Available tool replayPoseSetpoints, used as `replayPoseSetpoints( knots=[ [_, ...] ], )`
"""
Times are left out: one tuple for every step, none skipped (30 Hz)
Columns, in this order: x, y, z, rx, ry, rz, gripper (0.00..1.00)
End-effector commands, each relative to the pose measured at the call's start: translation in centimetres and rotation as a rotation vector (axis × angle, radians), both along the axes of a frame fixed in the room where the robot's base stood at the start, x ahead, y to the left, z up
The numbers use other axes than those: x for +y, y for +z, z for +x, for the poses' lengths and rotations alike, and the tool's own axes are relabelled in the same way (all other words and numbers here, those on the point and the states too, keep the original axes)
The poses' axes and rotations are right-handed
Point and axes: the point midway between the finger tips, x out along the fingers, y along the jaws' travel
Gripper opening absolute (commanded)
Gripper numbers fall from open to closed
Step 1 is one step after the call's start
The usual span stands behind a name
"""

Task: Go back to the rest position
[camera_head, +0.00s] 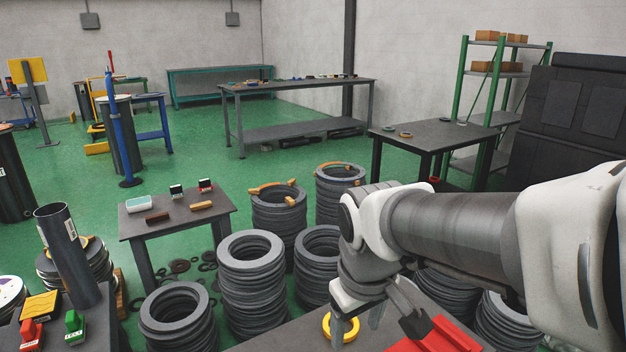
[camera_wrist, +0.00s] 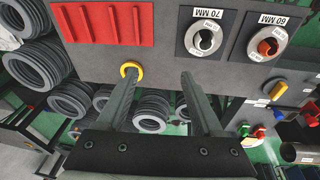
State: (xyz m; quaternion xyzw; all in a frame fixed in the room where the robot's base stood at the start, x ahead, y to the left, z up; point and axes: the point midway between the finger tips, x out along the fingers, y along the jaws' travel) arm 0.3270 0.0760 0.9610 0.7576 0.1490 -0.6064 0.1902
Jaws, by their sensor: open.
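My gripper (camera_head: 358,322) hangs from the arm at the lower right of the head view, above a grey table. Its two fingers are apart with nothing between them, as the wrist view also shows (camera_wrist: 159,76). A yellow ring (camera_wrist: 138,67) lies close to the tip of the left finger in the wrist view. The ring also shows in the head view (camera_head: 327,327), partly hidden by a finger. I cannot tell whether the finger touches it. A red slotted block (camera_wrist: 105,24) sits on the table, and also shows in the head view (camera_head: 437,340) beside the gripper.
Two round holders labelled 70 MM (camera_wrist: 204,38) and 60 MM (camera_wrist: 267,42) stand on the table beyond the red block. Stacks of grey rings (camera_head: 252,280) crowd the floor around it. A small table (camera_head: 180,218) stands left. Green floor (camera_head: 270,165) is open behind.

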Motion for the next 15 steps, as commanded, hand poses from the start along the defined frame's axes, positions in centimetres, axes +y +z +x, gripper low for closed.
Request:
replayPoseSetpoints(
  knots=[
    [-1.2, 0.9, -0.8, -0.036, -0.053, 0.011, 0.68],
    [-1.7, 1.3, -1.3, -0.053, -0.084, 0.021, 0.68],
    [-2.5, 1.8, -2.0, -0.074, -0.123, 0.032, 0.68],
    [-3.0, 2.2, -2.4, -0.091, -0.152, 0.041, 0.68],
    [-3.5, 2.5, -2.9, -0.107, -0.182, 0.050, 0.68],
    [-4.2, 2.9, -3.6, -0.130, -0.219, 0.064, 0.68],
    [-4.6, 3.1, -4.1, -0.144, -0.245, 0.074, 0.68],
    [-5.0, 3.3, -4.5, -0.159, -0.270, 0.084, 0.68],
    [-5.5, 3.5, -5.1, -0.178, -0.302, 0.098, 0.68],
    [-5.9, 3.7, -5.6, -0.191, -0.324, 0.108, 0.68],
    [-6.2, 3.8, -6.0, -0.204, -0.349, 0.118, 0.68],
    [-6.6, 3.9, -6.5, -0.220, -0.376, 0.132, 0.68],
    [-6.9, 4.1, -6.9, -0.233, -0.395, 0.142, 0.68],
    [-7.1, 4.1, -7.3, -0.245, -0.416, 0.153, 0.68],
    [-7.5, 4.2, -7.8, -0.261, -0.442, 0.167, 0.68]
  ],
)
